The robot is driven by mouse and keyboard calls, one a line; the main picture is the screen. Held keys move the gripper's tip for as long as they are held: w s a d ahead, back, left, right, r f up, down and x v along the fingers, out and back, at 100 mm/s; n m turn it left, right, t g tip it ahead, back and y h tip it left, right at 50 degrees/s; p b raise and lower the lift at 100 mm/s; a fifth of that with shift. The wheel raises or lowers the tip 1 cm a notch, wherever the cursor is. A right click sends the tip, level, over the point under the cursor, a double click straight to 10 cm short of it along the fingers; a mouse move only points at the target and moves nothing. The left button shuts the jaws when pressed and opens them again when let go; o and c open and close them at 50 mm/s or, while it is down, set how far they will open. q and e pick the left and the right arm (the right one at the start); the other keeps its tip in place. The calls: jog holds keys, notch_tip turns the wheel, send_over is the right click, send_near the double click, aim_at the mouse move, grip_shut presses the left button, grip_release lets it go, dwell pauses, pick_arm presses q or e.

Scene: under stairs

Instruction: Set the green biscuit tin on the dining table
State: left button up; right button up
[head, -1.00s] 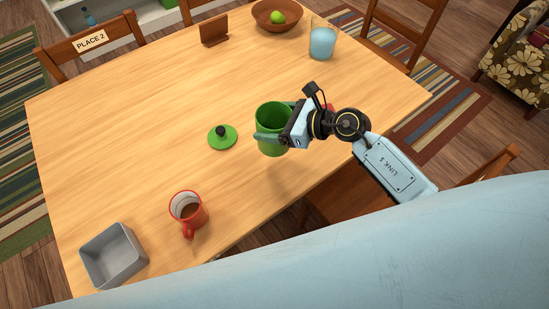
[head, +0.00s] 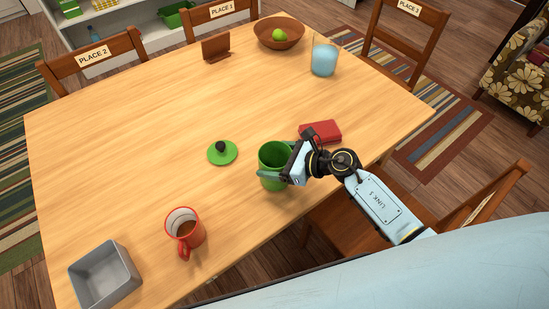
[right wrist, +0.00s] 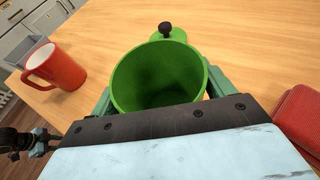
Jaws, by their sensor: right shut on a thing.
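The green biscuit tin (head: 272,163) is open at the top and upright, over the near right part of the wooden dining table (head: 150,120). My right gripper (head: 280,176) is shut on it, with a finger on either side. The right wrist view also shows the tin (right wrist: 158,78) between the fingers, its inside dark and seemingly empty. I cannot tell whether its base touches the table. Its green lid (head: 223,153) with a black knob lies on the table just left of it. My left gripper is not in the head view.
A red mug (head: 186,230) and a grey bin (head: 105,275) stand at the near left. A red book (head: 320,131) lies right of the tin. A brown bowl (head: 279,35), a blue glass (head: 324,60) and a brown stand (head: 216,47) are at the back. The table's middle is clear.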

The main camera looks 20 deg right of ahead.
jog(key=o, duration=1.3)
jog(key=shift+f, duration=0.1)
jog(key=shift+s+d+r, duration=0.1)
jog(key=shift+d+r, duration=0.05)
jog(key=shift+r, duration=0.15)
jog(key=v, duration=1.1)
jog(key=shift+s+d+p, duration=0.25)
jog(key=shift+p, duration=0.1)
